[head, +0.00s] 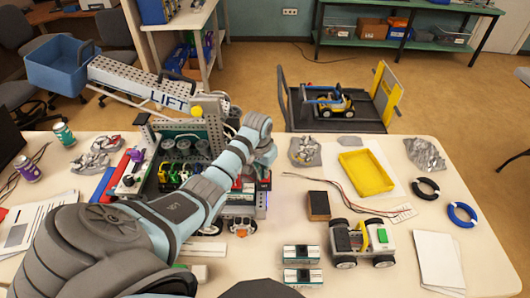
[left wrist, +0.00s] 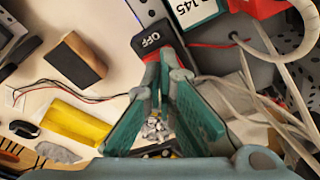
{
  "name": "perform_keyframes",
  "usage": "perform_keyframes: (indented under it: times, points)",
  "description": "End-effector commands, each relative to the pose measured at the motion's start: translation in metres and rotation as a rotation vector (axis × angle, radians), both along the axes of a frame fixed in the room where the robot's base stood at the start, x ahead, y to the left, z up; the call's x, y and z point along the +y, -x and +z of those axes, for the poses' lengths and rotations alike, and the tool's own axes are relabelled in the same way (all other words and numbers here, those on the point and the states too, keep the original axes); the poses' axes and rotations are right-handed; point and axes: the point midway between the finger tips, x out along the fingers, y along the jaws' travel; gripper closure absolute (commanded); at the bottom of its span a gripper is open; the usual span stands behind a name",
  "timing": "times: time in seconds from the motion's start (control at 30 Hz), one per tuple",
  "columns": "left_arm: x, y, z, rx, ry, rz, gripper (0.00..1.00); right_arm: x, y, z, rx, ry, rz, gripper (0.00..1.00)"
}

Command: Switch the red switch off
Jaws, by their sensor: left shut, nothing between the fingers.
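The red switch (left wrist: 152,56) shows in the left wrist view just past my fingertips, with a black plate marked "OFF" (left wrist: 151,39) beside it. Only a small red part shows; the fingers hide the rest, so I cannot tell its position. My left gripper (left wrist: 163,73) is shut and empty, its green-padded fingers converging at the switch; I cannot tell whether they touch it. In the head view my left arm reaches over the table to the robot build (head: 185,135), and the arm covers much of it. My right gripper is not in view.
A small wheeled robot (head: 360,240), a brown block (head: 318,206), a yellow tray (head: 366,173) and loose wires lie right of the build. White cables (left wrist: 272,75) run close to my fingers. Cans (head: 64,134) stand at the left.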

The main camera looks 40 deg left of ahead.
Motion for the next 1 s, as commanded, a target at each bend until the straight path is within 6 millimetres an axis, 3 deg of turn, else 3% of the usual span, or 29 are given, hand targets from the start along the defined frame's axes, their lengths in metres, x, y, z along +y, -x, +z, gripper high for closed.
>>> perform_keyframes:
  times: [1.0]
  points:
    - [0.0, 0.0, -0.01, 0.0, 0.0, 0.0, 1.0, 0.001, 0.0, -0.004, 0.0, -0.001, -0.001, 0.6]
